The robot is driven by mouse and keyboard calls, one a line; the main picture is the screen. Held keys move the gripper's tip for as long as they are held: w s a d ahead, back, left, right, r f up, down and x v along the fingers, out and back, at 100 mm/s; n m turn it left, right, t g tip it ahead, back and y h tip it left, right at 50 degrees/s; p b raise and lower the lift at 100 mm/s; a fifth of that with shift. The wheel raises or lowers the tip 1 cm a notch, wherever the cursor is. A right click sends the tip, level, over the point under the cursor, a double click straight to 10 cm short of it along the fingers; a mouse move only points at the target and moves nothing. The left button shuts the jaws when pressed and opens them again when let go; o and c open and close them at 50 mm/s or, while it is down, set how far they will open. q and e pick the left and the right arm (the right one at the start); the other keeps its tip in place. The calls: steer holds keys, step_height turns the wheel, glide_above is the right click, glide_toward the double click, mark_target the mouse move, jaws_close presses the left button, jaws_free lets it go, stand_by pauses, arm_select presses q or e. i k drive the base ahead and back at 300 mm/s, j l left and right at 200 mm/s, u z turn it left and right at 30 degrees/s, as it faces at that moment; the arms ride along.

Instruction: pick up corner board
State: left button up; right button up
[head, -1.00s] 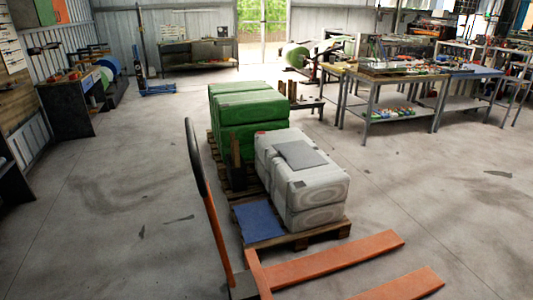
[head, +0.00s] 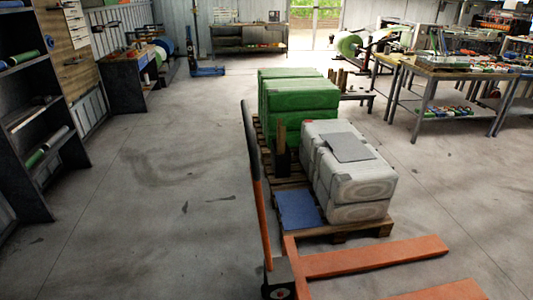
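No piece is clearly recognisable as the corner board. A narrow brown upright piece (head: 281,136) stands at the left side of the pallet, above a dark block (head: 282,161). More short brown upright pieces (head: 338,78) show behind the green sacks (head: 298,98), too small to identify. The pallet (head: 346,231) also carries stacked grey-white sacks (head: 362,188) with a grey sheet (head: 348,148) on top and a blue sheet (head: 299,209) at its near left corner. Neither of my grippers is in view.
An orange pallet jack (head: 375,257) with a tall black-topped handle (head: 250,135) stands before the pallet. A dark shelf (head: 40,120) is at the left. Workbenches (head: 455,78) stand at the right. The floor (head: 150,200) left of the pallet is mostly clear.

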mark_target(282, 129)
steer(key=i+j+u, duration=0.25)
steer(key=i+j, duration=0.15)
steer(key=i+j+u, duration=0.25)
steer(key=i+j, duration=0.2)
steer(key=i+j+u, duration=0.55)
steer(key=i, duration=0.4)
steer(key=i+l+z, duration=0.1)
steer(key=i+z, duration=0.2)
steer(key=i, duration=0.55)
steer(key=i+j+z, duration=0.1)
steer(key=i+z, duration=0.25)
steer(key=i, duration=0.5)
steer(key=i+z, duration=0.2)
steer(key=i, duration=0.35)
steer(key=i+j+z, duration=0.25)
steer(key=i, duration=0.3)
steer(key=i+j+z, duration=0.2)
steer(key=i, duration=0.4)
steer(key=i+z, duration=0.3)
steer(key=z, duration=0.15)
steer(key=i+j+z, duration=0.2)
steer(key=z, duration=0.3)
steer(key=i+j+z, duration=0.25)
steer(key=z, duration=0.2)
steer(key=i+j+z, duration=0.2)
steer(key=j+z, duration=0.3)
steer(key=l, duration=0.1)
